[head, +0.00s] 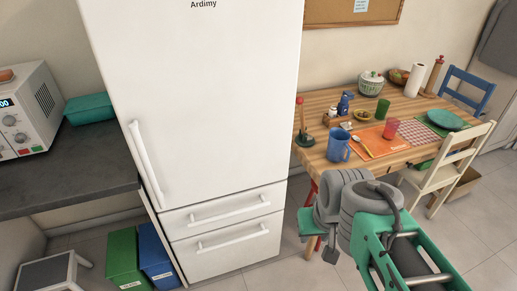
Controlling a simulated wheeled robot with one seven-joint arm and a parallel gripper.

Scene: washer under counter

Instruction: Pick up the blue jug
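A blue jug (339,144) stands upright on the wooden dining table (320,101), near its front left edge. Its handle points right, towards an orange placemat (372,147). My arm, grey and teal, shows at the lower right, in front of and below the table. It is apart from the jug in the picture. My gripper's fingers cannot be seen, so its state is hidden.
Near the jug are a red cup (391,128), a green cup (382,109), a small yellow bowl (362,115) and a dark blue bottle (345,103). A white fridge (205,95) stands left of the table. A cream chair (446,172) stands at the right front.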

